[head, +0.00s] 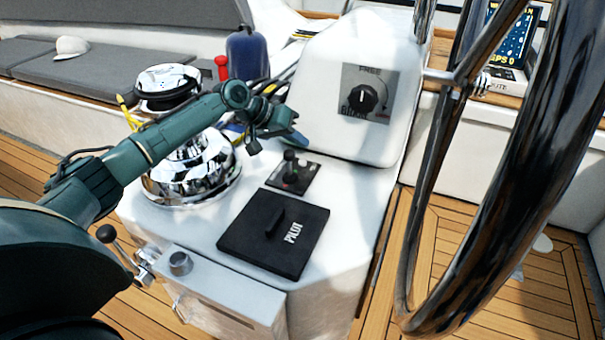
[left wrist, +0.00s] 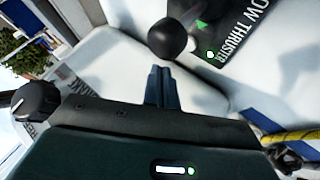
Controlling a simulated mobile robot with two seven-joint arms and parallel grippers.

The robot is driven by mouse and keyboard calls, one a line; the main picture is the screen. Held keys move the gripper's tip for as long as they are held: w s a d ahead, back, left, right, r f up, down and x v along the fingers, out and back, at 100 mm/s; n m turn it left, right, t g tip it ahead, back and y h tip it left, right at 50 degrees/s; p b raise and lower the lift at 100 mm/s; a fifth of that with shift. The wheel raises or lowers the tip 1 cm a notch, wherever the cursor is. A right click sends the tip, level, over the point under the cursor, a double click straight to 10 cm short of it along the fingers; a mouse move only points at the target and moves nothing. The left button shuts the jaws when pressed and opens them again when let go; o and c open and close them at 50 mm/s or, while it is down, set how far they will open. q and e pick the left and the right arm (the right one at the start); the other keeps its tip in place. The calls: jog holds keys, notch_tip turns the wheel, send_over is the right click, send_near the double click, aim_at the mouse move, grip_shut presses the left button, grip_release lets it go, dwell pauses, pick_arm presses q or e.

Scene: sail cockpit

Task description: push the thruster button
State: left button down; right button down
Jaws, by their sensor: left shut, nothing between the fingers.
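The thruster panel (head: 306,183) is a small black plate with a short black joystick (head: 290,156) on top of the white console. In the left wrist view the panel (left wrist: 262,28) reads "OW THRUSTER", with a green arrow (left wrist: 201,23), a small white round spot (left wrist: 210,54) and the joystick's round black knob (left wrist: 167,38). I cannot tell which mark is the button. My left gripper (head: 299,139) is shut and empty. It is close to the joystick, just behind it in the head view. The fingertips (left wrist: 160,72) appear just below the knob in the left wrist view; contact is unclear.
A black PILOT cover (head: 252,235) lies in front of the panel. A chrome winch (head: 190,170) stands under my left arm. The upright pod has a round dial (head: 362,97). A large steering wheel (head: 500,190) stands at right.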

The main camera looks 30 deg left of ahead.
aim_at(303, 163)
pick_arm(q)
jog(key=shift+f, duration=1.5)
pick_arm(e)
jog(key=shift+w+a+f, duration=0.15)
jog(key=shift+a+f, duration=0.1)
jog(key=shift+f, duration=0.4)
pick_arm(q)
jog(key=shift+f, duration=0.4)
